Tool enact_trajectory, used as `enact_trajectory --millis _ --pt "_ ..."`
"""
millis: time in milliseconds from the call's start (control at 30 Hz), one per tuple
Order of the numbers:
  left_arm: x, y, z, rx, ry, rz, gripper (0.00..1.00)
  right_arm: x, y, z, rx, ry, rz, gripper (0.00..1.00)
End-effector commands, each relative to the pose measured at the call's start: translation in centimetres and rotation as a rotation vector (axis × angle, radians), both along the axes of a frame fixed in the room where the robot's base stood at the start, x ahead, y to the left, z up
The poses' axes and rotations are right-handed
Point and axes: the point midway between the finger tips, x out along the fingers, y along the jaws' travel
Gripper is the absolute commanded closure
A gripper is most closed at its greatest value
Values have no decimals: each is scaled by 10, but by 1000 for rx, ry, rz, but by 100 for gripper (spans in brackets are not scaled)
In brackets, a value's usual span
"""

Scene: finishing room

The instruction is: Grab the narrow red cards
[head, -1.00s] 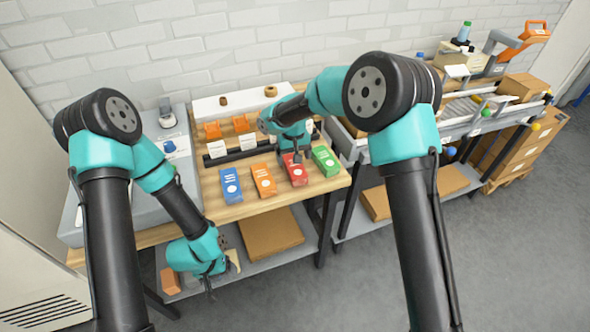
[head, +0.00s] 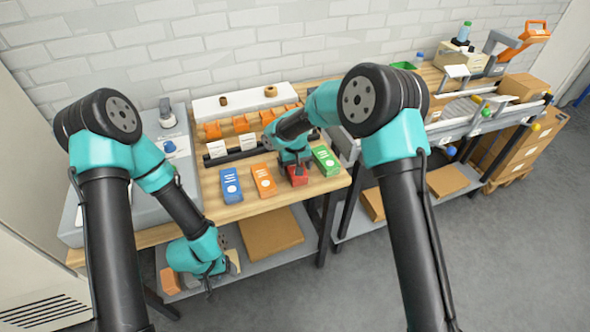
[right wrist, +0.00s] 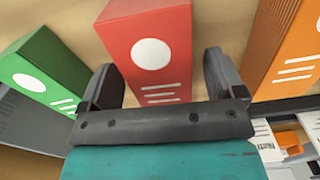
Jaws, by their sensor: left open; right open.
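The narrow red cards are a red pack with a white circle and white lines (right wrist: 150,52), standing on the wooden table in the right wrist view. In the head view the red pack (head: 298,179) shows only in part, below my right gripper (head: 294,165). In the right wrist view my right gripper (right wrist: 163,85) is open, with one finger on each side of the red pack; I cannot tell whether they touch it. My left gripper (head: 222,280) hangs low in front of the table, open and away from the packs.
A green pack (head: 326,160) stands close to the right of the red one. An orange pack (head: 263,179) and a blue pack (head: 230,185) stand to its left. Behind is a black rail (head: 233,157) with white cards. The table's front edge (head: 270,205) is clear.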

Motion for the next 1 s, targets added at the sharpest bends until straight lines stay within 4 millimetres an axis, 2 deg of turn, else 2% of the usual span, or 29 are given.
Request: enact_trajectory --millis 100,700,1000 --pt "0 0 0 0 0 0 39 0 0 0 0 0 0 13" --pt "0 0 0 0 0 0 39 0 0 0 0 0 0 70" --pt "0 0 0 0 0 0 39 0 0 2 0 -1 0 71"
